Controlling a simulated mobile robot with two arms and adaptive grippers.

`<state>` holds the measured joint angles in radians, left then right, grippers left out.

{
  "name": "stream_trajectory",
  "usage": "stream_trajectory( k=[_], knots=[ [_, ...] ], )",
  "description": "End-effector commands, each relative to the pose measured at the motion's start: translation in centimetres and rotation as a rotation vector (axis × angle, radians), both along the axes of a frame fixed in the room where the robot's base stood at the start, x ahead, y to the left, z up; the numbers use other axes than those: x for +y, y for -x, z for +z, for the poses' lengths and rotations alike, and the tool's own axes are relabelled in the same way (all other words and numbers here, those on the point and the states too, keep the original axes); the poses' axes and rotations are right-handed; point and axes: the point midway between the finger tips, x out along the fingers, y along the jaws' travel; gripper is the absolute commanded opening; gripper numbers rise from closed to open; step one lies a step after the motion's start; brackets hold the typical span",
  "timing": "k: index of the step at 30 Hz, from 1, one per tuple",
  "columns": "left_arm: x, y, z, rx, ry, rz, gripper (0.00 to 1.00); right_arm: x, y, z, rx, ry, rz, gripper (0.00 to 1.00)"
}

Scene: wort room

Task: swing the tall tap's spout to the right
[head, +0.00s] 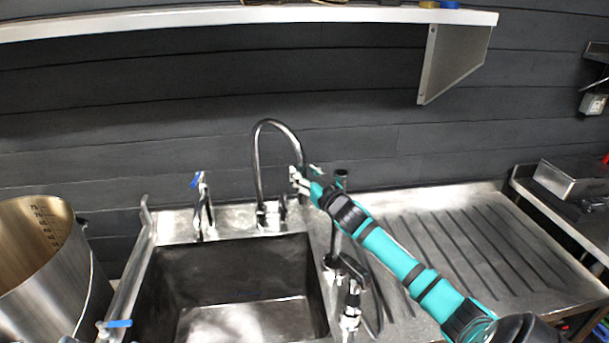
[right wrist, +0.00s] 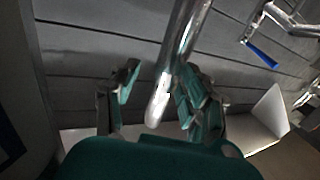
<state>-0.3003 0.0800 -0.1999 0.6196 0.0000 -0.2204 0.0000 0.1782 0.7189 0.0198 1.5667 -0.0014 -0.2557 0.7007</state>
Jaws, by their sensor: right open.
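The tall tap (head: 258,160) stands behind the sink, and its chrome gooseneck spout arches over toward the right of the head view. My right gripper (head: 302,178) is at the down-turned end of the spout, coming from the right. In the right wrist view the spout (right wrist: 177,58) runs down between the two fingers of the open right gripper (right wrist: 157,76). The spout's end lies nearer the right-hand finger in that view; I cannot tell whether they touch. My left gripper is not in view.
A shorter tap with a blue lever (head: 201,205) stands left of the tall tap. The empty sink (head: 230,270) lies below. A steel pot (head: 40,265) is at left, a ribbed drainer (head: 480,250) at right, a shelf (head: 200,17) above.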

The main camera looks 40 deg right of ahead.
Motion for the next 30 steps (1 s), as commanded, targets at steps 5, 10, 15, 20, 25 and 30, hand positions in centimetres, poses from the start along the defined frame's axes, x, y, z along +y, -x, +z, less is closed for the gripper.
stream_trajectory(
  k=[5,10,15,20,25,30],
  knots=[
    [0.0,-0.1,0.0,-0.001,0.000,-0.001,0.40,0.1,-0.1,0.2,-0.004,0.000,0.002,0.46],
    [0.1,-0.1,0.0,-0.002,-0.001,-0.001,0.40,0.1,-0.1,1.2,-0.008,0.001,0.004,0.46],
    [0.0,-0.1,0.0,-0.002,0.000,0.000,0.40,0.0,0.0,4.3,-0.008,0.005,0.003,0.46],
    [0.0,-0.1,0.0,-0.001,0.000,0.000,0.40,0.0,0.0,7.3,-0.006,0.004,0.002,0.46],
    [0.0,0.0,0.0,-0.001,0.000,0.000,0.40,-0.1,0.0,9.4,-0.004,0.002,0.000,0.46],
    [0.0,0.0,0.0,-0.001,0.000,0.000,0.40,-0.1,0.0,10.1,-0.001,0.000,0.000,0.46]
  ],
)
